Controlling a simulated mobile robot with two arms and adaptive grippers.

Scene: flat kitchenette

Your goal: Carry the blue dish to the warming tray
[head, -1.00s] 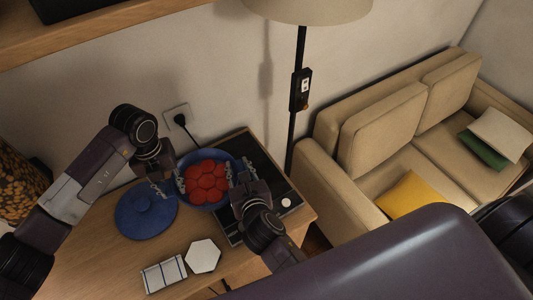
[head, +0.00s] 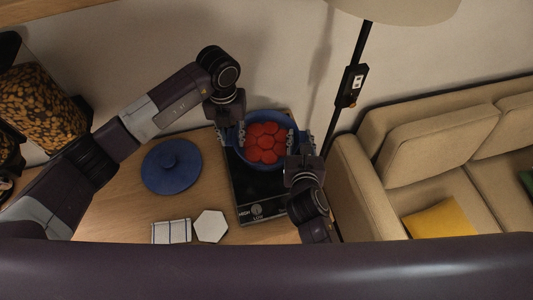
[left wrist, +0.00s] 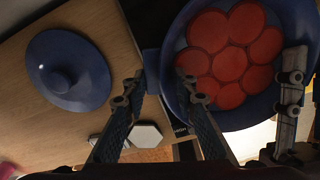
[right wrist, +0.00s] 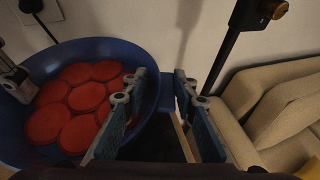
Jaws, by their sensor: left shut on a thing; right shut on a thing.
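The blue dish (head: 245,160) holds several red round pieces. My left gripper (head: 230,130) is shut on its left handle, which shows in the left wrist view (left wrist: 151,72). My right gripper (head: 300,147) is shut on its right handle, which shows in the right wrist view (right wrist: 166,92). The dish looks level. The black warming tray (head: 243,188), with a knob at its front, lies under the dish in the head view. The dish hides the tray's rear part. I cannot tell whether the dish touches the tray or hangs above it.
A blue lid (head: 171,168) lies on the wooden counter (head: 120,205) left of the tray. A white hexagonal tile (head: 211,226) and a striped cloth (head: 171,231) lie in front. A lamp pole (head: 343,100) stands right of the tray, near the beige sofa (head: 365,190).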

